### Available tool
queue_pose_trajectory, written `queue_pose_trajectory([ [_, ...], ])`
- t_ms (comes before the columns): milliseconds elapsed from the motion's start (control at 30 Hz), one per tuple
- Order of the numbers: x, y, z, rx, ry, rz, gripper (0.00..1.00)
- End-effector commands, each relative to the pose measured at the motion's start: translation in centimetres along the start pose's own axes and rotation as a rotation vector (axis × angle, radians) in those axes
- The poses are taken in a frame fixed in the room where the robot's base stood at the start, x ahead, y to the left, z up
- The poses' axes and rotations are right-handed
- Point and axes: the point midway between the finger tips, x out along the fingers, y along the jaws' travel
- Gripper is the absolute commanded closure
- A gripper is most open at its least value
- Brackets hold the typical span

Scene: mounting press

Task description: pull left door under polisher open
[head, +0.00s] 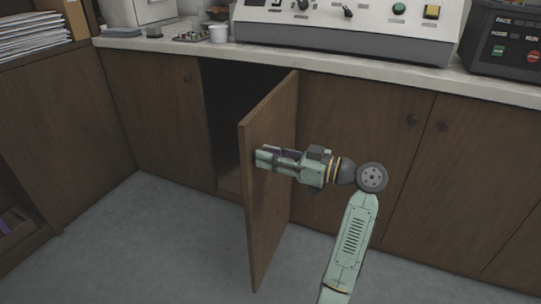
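The wooden cabinet door (268,190) under the counter stands swung out from the cabinet front, hinged on its right side. A dark opening (222,105) shows to the left of it. My gripper (262,157) is in front of the door's right-hand face, near its free edge, pointing left. The fingers overlap the door in the picture; I cannot tell whether they touch it. No knob shows on this door. The finger gap is too small to judge.
A closed door (150,110) with a knob is left of the opening. Closed doors with knobs (411,119) are at the right. The pale counter (270,52) carries a control panel (350,20) and a dark machine (505,50). The grey floor (150,240) is clear.

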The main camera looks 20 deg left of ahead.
Motion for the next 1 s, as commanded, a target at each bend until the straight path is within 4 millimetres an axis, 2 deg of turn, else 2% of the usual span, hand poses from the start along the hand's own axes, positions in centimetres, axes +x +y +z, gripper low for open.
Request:
queue_pose_trajectory([
  [233,0.0,-0.1,0.0,-0.001,-0.001,-0.003,0.56],
  [600,-0.4,-0.1,0.0,-0.002,0.000,-0.004,0.56],
  [767,-2.7,-0.1,0.0,-0.001,0.000,-0.001,0.56],
  [1000,-7.9,0.0,-0.1,-0.002,0.000,-0.001,0.56],
])
